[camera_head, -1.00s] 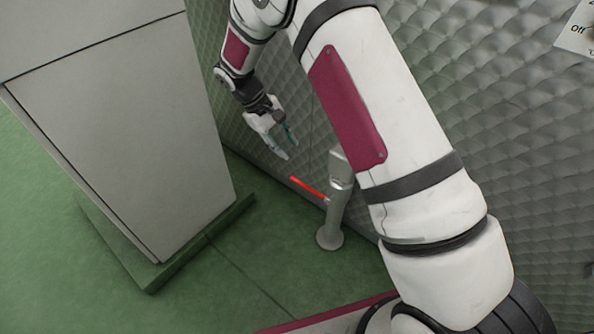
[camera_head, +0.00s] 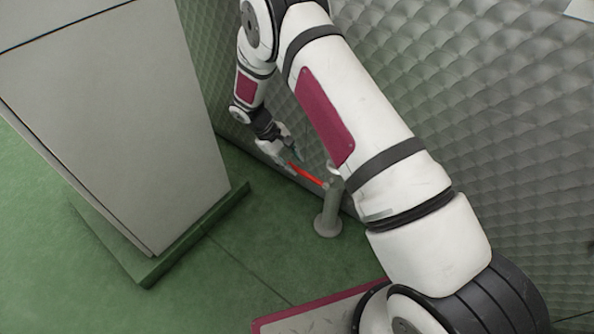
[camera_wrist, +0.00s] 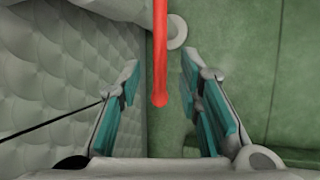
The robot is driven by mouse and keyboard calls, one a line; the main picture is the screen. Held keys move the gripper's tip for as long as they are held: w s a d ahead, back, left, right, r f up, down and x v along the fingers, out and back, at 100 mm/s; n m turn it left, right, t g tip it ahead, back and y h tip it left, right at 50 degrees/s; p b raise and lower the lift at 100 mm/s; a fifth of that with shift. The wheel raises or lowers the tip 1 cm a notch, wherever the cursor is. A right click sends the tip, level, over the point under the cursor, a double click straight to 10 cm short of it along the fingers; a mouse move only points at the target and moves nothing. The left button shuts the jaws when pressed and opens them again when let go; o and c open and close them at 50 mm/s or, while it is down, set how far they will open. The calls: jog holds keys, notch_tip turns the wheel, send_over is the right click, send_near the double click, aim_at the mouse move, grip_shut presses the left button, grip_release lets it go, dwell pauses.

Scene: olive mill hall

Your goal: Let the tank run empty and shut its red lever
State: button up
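The red lever (camera_head: 307,174) sticks out to the left from the top of a grey floor post (camera_head: 328,214) beside the quilted tank wall. In the wrist view the lever (camera_wrist: 160,55) comes down from the top, and its end lies between the two finger pads with a gap on each side. My gripper (camera_head: 290,160) is at the lever's free end, and its fingers are apart in the wrist view (camera_wrist: 160,95). Part of the post's top is hidden behind my arm in the head view. No flow or level of the tank shows.
A tall grey cabinet (camera_head: 120,130) on a green plinth stands to the left. The quilted metal wall (camera_head: 470,90) rises behind and to the right. Green floor (camera_head: 225,270) is clear between the cabinet and the post.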

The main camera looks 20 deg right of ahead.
aim_at(299, 170)
jog(key=shift+b+x, duration=0.4)
jog(key=shift+x, duration=1.2)
grip_shut()
